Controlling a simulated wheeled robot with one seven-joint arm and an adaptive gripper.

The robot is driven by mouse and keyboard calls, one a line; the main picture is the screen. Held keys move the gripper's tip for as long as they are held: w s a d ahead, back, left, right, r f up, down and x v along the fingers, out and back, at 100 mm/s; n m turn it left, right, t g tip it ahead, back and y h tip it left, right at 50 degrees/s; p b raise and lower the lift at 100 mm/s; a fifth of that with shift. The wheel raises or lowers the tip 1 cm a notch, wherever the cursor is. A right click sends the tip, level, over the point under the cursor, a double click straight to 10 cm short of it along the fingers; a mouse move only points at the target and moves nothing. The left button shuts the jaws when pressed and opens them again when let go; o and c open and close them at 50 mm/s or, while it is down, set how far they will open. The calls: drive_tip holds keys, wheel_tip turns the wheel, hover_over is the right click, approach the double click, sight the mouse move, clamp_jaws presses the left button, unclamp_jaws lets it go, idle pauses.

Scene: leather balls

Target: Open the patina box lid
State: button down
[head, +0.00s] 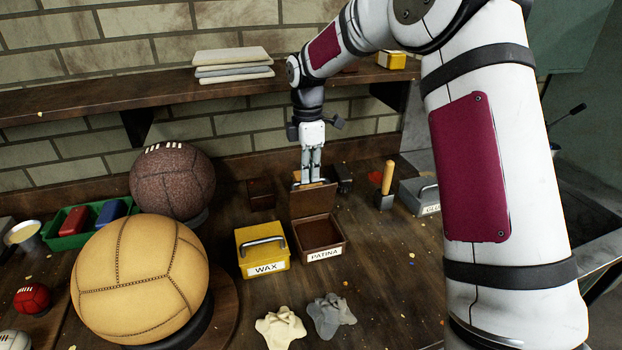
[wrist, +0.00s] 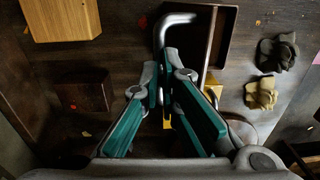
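The brown patina box (head: 321,254) stands on the bench with its label facing forward. Its lid (head: 313,201) is up, standing roughly upright at the back edge, and the brown inside shows. My gripper (head: 311,182) points down just behind the raised lid, its fingertips partly hidden by it. In the wrist view, the lid's silver handle (wrist: 174,20) runs down between the fingertips of my gripper (wrist: 162,82). The fingers are close together on the handle bar; its far end is hidden by a finger.
The yellow wax box (head: 262,250) stands just left of the patina box. A wooden-handled tool (head: 388,178) and a grey box (head: 420,197) stand to the right. Leather balls (head: 140,280) fill the left. Two glove-like pieces (head: 331,315) lie in front.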

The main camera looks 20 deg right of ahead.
drive_tip(key=shift+s+d+f+g, duration=0.1)
drive_tip(key=shift+f+g, duration=0.05)
drive_tip(key=shift+f, duration=0.35)
drive_tip(key=shift+s+f+g, duration=0.1)
drive_tip(key=shift+f+g, duration=0.05)
drive_tip(key=shift+f, duration=0.3)
drive_tip(key=c, duration=1.7)
unclamp_jaws()
drive_tip(key=shift+w+f, duration=0.1)
drive_tip(key=shift+w, duration=0.05)
drive_tip(key=r, duration=0.8)
drive_tip(key=w+r, duration=0.1)
drive_tip(key=r, duration=0.3)
drive_tip(key=shift+r, duration=0.25)
